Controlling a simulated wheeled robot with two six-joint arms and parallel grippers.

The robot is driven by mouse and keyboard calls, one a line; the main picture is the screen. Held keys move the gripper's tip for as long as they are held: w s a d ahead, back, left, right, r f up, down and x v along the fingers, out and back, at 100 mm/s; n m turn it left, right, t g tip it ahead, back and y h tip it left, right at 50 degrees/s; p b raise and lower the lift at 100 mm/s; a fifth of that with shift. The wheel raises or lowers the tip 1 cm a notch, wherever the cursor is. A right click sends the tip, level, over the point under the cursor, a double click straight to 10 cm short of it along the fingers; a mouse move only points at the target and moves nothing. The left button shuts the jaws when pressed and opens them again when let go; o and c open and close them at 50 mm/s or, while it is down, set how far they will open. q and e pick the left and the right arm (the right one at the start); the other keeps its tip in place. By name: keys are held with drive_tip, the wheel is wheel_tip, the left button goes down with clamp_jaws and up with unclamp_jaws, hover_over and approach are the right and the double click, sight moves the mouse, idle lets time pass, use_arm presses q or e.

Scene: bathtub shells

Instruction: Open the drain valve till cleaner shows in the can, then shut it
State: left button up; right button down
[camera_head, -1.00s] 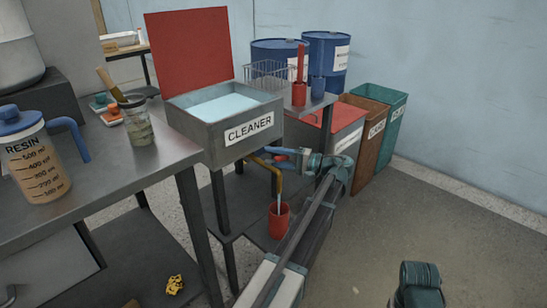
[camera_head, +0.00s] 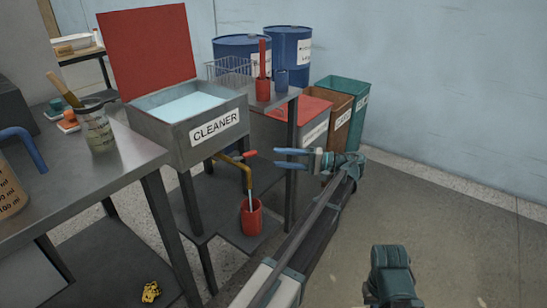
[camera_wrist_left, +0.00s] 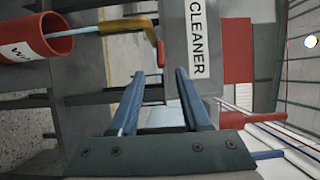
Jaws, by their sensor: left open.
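The grey cleaner tank (camera_head: 172,150), labelled CLEANER, has its red lid up and pale blue liquid inside. A yellow drain pipe (camera_head: 247,176) with a red valve handle (camera_head: 249,154) comes out below it. A pale stream (camera_head: 250,203) runs from the pipe into the red can (camera_head: 252,220). The can (camera_wrist_left: 38,38) and the pale blue stream (camera_wrist_left: 86,30) also show in the left wrist view; the liquid level inside is hidden. My left gripper (camera_head: 277,158) is open and empty, just right of the handle and apart from it. My right gripper's fingers are not visible.
A metal table (camera_head: 95,180) at the left holds a resin jug (camera_head: 10,190) and a beaker (camera_head: 97,130). Bins (camera_head: 340,115) and blue drums (camera_head: 290,50) stand behind. The floor at the right (camera_head: 460,240) is clear.

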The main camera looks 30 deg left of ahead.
use_arm(q)
drive_tip(key=shift+d, duration=0.1)
drive_tip(key=shift+s, duration=0.25)
drive_tip(key=c, duration=0.4)
drive_tip(key=s+n+t, duration=0.2)
drive_tip(key=s+t, duration=0.1)
drive_tip(key=s+d+t, duration=0.1)
drive_tip(key=s, duration=0.1)
drive_tip(key=shift+n+t+y, duration=0.3)
drive_tip(key=shift+n, duration=0.1)
clamp_jaws()
drive_tip(key=s+d+n+t+h, duration=0.2)
drive_tip(key=s+d+n+t, duration=0.2)
drive_tip(key=t, duration=0.5)
drive_tip(key=shift+s+d+n, duration=0.15)
drive_tip(key=shift+s+n, duration=0.95)
drive_tip(key=shift+s, duration=0.05)
